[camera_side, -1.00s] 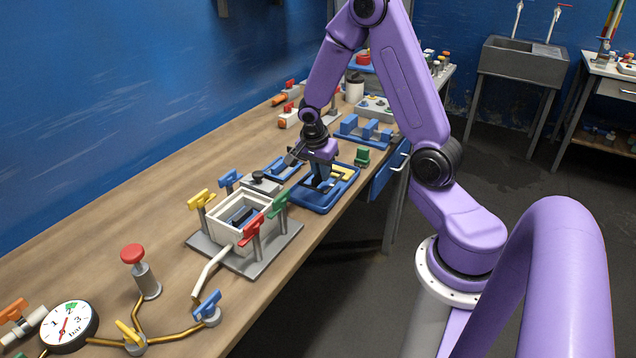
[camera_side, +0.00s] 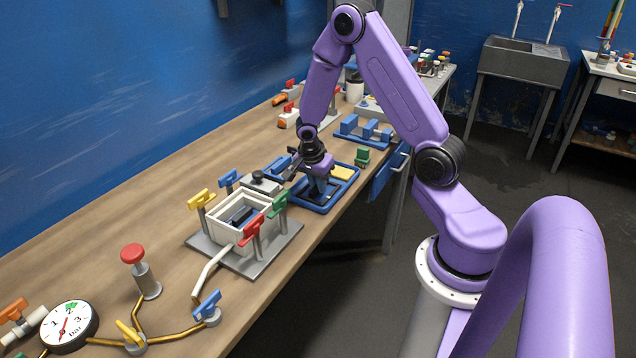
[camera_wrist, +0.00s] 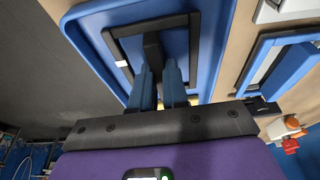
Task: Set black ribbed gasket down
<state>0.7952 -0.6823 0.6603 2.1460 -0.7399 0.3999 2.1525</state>
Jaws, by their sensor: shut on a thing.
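The black ribbed gasket (camera_wrist: 193,50) is a thin black rectangular frame with a black bar or tab reaching inward, and a small white mark on one side. In the wrist view it is over the floor of the blue tray (camera_wrist: 88,42); I cannot tell whether it touches. My gripper (camera_wrist: 160,72) is shut on its black tab with blue fingers. In the side view my gripper (camera_side: 318,186) is low inside the blue tray (camera_side: 322,212), and the gasket is mostly hidden there. A yellow piece (camera_side: 342,174) shows in the tray behind the fingers.
A white open cell box (camera_side: 240,222) with coloured clamps stands on a grey plate left of the tray. A green block (camera_side: 362,156) and a blue rack (camera_side: 362,133) stand behind it. The table edge is close on the tray's right.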

